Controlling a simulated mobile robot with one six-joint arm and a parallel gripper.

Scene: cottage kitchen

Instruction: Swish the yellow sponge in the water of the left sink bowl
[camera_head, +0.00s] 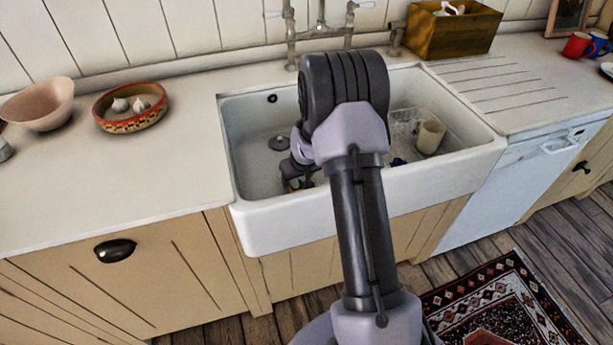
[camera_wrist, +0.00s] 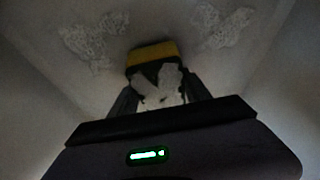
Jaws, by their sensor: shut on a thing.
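The yellow sponge (camera_wrist: 152,53) shows in the wrist view between the two fingers of my gripper (camera_wrist: 157,84). My gripper is shut on it. White foam patches (camera_wrist: 95,42) lie to the left and right of the sponge on the pale bowl surface. In the head view, my gripper (camera_head: 298,180) is low inside the left part of the white sink (camera_head: 262,232), near its front wall. Only a small yellow bit shows there. My arm hides much of the middle of the sink. The water surface is hard to make out, so I cannot tell how deep the sponge is.
A drain (camera_head: 279,143) is in the left bowl. A cream mug (camera_head: 430,136) stands in the right part of the sink. The tap (camera_head: 320,30) rises behind. A patterned bowl (camera_head: 130,122) and a pink bowl (camera_head: 42,108) are on the left worktop. A wooden box (camera_head: 450,36) stands behind right.

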